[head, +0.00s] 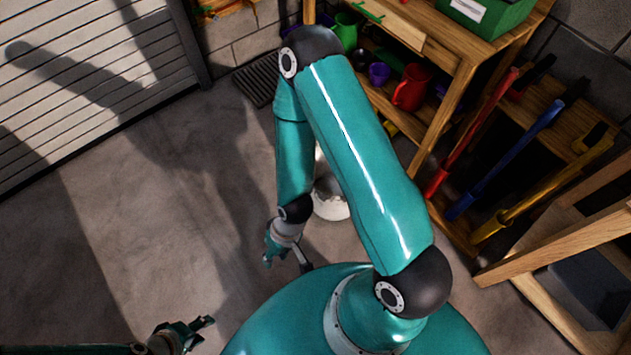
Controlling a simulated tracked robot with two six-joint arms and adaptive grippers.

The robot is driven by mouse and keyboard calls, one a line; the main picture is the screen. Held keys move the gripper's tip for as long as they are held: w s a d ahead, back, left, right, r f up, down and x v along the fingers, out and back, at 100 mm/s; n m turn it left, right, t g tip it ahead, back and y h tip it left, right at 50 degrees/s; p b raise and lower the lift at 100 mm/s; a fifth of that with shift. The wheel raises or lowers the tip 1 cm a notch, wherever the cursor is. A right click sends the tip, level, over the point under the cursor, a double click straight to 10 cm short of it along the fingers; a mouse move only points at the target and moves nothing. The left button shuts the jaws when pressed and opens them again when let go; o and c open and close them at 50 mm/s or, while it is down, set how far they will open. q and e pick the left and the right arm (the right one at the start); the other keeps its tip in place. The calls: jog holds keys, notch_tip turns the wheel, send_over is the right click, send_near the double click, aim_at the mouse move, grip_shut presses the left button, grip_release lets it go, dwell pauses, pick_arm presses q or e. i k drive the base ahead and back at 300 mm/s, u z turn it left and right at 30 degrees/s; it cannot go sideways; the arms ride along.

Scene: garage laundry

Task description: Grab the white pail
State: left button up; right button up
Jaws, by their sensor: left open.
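A white pail (330,206) stands on the floor near the middle of the view. My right arm crosses in front of it and hides much of it, so its rim and handle cannot be made out. My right gripper (287,260) is to the left of the pail and nearer to me, with its fingers spread apart and nothing between them. It is apart from the pail in the picture. My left gripper (203,334) is low at the bottom edge, further left and away from the pail. It is open and empty.
A wooden shelf (452,52) holds a red jug (411,88), purple cups and a green jug (345,32). Long-handled red, blue and yellow tools (506,148) lean at the right. A dark floor grate (257,80) lies at the back. The floor at left is clear.

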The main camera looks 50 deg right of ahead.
aim_at(329, 202)
jog(key=k, duration=0.5)
jog(key=z, duration=1.1)
jog(key=i, duration=0.65)
jog(key=u, duration=0.15)
